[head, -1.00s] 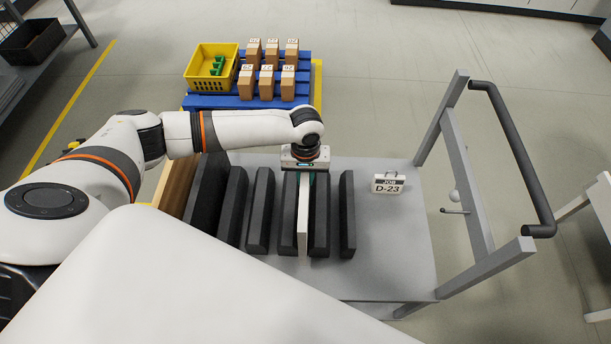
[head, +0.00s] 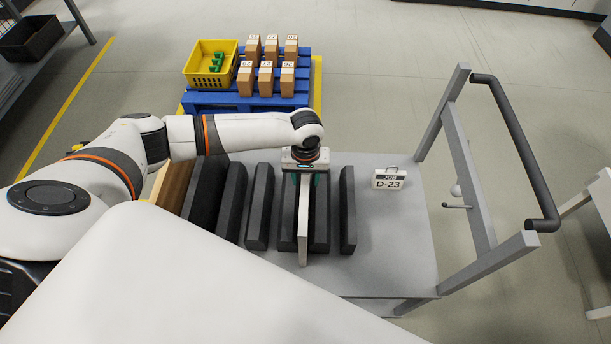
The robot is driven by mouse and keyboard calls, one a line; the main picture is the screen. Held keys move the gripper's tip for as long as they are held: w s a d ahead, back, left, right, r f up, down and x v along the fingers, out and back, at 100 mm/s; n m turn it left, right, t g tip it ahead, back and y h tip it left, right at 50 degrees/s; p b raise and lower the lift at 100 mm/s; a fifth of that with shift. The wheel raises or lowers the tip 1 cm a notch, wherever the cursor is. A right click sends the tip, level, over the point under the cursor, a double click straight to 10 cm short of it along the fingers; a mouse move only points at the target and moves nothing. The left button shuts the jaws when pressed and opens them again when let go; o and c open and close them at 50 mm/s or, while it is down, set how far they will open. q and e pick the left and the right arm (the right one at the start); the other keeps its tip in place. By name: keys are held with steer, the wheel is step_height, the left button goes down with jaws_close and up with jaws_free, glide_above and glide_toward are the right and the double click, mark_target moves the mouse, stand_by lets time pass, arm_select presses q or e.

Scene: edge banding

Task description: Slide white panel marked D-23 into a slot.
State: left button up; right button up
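The white panel (head: 304,225) is a thin upright board, seen nearly edge-on among the black dividers on the grey cart. Its near end sticks out a little past the near ends of the dividers beside it. I cannot read any marking on it. My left gripper (head: 305,177) is above its far part, with teal fingers on either side, and appears shut on it. Dividers (head: 320,225) stand close on both sides of the panel, and I cannot tell how deep it sits between them. My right gripper is not in view.
A sign reading JOB D-23 (head: 388,179) stands on the cart top (head: 390,240), right of the dividers. The cart's handle frame (head: 515,150) rises at the right. Behind are a blue pallet (head: 218,100), a yellow basket (head: 205,70) and several numbered brown blocks (head: 267,80).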

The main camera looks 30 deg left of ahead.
arm_select(q)
steer(key=shift+s+f, duration=0.1)
steer(key=shift+f, duration=0.05)
step_height(320, 180, up, 12)
steer(key=shift+r, duration=0.15)
stand_by(0.3)
